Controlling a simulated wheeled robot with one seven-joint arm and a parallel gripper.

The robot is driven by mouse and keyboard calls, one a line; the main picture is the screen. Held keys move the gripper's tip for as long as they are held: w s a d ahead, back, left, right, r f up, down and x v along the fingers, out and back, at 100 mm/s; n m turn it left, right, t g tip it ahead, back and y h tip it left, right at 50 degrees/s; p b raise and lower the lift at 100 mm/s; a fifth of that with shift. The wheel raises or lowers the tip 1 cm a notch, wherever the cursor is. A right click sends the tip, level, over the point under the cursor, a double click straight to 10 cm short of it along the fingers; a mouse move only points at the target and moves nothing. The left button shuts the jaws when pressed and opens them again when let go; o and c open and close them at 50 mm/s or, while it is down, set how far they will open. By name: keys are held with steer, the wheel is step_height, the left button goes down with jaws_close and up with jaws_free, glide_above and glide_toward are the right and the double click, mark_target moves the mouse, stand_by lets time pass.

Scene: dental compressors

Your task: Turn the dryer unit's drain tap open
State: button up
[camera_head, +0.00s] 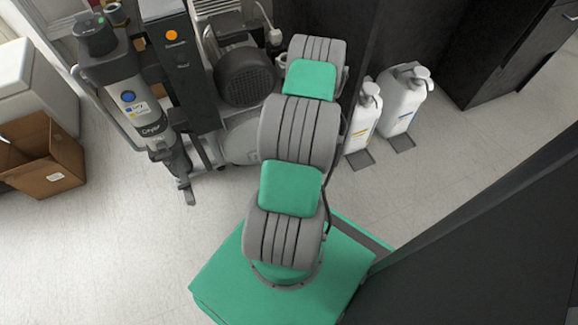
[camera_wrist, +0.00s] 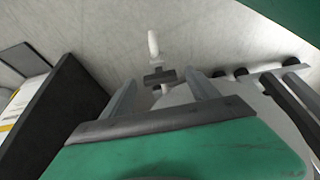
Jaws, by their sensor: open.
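The dryer unit (camera_head: 128,98) is a grey upright cylinder with a blue button and a "Dryer" label, at the left in the head view. At its lower end a small dark grey fitting (camera_head: 188,188) hangs close to the floor; it looks like the drain tap. My gripper (camera_wrist: 160,78) is open in the wrist view, its two fingers apart. Beyond and between the fingers is a dark crosspiece (camera_wrist: 160,76) with a white lever (camera_wrist: 153,43). I cannot tell whether this is the dryer's tap. My gripper is hidden behind my arm in the head view.
A compressor motor (camera_head: 245,78) stands right of the dryer, above a pale tank (camera_head: 243,138). Two white bottles (camera_head: 364,118) (camera_head: 403,100) stand farther right. A cardboard box (camera_head: 45,155) is at the left. The floor in front of the dryer is clear.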

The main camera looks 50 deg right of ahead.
steer(key=shift+c, duration=0.6)
steer(key=c, duration=1.2)
steer(key=shift+c, duration=0.2)
